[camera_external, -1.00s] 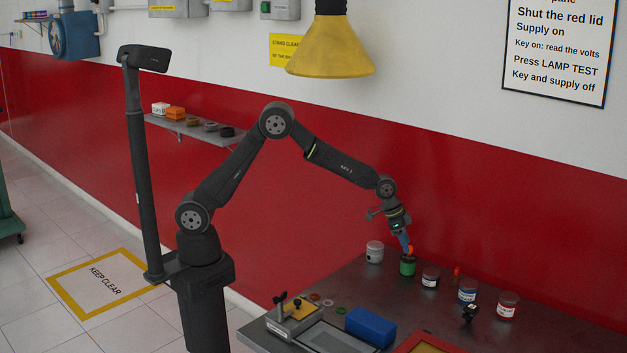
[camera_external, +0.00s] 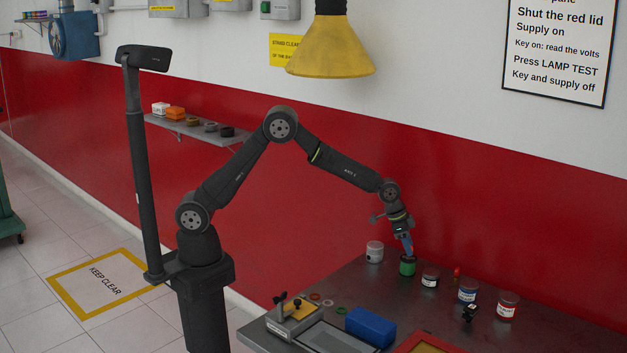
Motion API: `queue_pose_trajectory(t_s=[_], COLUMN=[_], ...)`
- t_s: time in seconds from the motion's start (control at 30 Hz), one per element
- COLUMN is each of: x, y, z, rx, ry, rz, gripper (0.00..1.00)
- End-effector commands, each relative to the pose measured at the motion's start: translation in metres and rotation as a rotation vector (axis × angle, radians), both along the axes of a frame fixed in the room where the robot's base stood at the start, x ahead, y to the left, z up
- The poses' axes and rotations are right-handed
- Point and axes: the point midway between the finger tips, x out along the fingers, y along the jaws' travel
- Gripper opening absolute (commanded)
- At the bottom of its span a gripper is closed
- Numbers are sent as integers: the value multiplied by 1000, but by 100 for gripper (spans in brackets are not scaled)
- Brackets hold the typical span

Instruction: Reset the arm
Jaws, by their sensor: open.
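My gripper (camera_external: 409,252) is at the end of the arm, pointing down over the workbench (camera_external: 340,280). Its blue fingertips are just above or at the top of a green tin (camera_external: 407,267). Whether they touch the tin cannot be told at this size. The gripper is open, and I see nothing held in it.
A white tin (camera_external: 375,251) stands left of the green one. A yellow lamp (camera_external: 331,50) hangs above.

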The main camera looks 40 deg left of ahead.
Motion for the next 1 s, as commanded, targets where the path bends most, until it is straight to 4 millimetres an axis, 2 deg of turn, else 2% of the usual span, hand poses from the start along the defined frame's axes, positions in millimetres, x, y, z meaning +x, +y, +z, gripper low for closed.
queue_pose_trajectory(t_s=[0.13, 0.2, 0.77, 1.0], x=[-1, -3, -24, -15], y=[2, 5, 40, 24], z=[-19, -2, 94, 48], rx=[2, -1, -2, 3], ry=[1, -2, -1, 3], rz=[1, 0, 0, 0], gripper=[44, 44, 44, 44])
